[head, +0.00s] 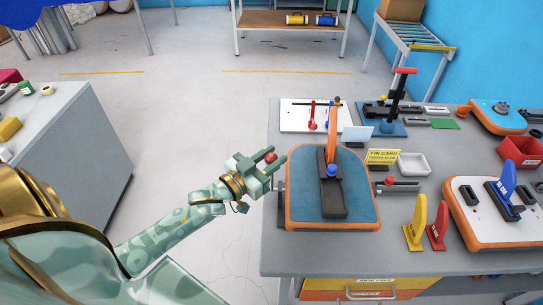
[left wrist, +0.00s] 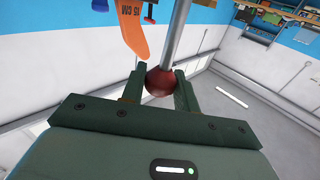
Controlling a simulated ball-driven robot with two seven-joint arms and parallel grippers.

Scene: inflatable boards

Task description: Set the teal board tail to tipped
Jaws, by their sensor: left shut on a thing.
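The teal board tail (head: 360,205), with an orange rim, lies at the near middle of the bench. A dark fin box (head: 333,205) runs along it, with a blue knob (head: 331,170) and an upright orange fin (head: 332,125). The fin also shows in the left wrist view (left wrist: 133,20). My left gripper (head: 272,160) is left of the board, shut on a red ball knob (left wrist: 160,80). The knob sits on a grey rod (left wrist: 178,40). In the head view the fingers hide most of the rod. I cannot tell the board's tilt. My right gripper is out of view.
Yellow (head: 415,225) and red (head: 437,228) fins stand right of the teal board. A white board (head: 490,225) lies further right. A yellow card (head: 382,157) and white tray (head: 414,164) are behind.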

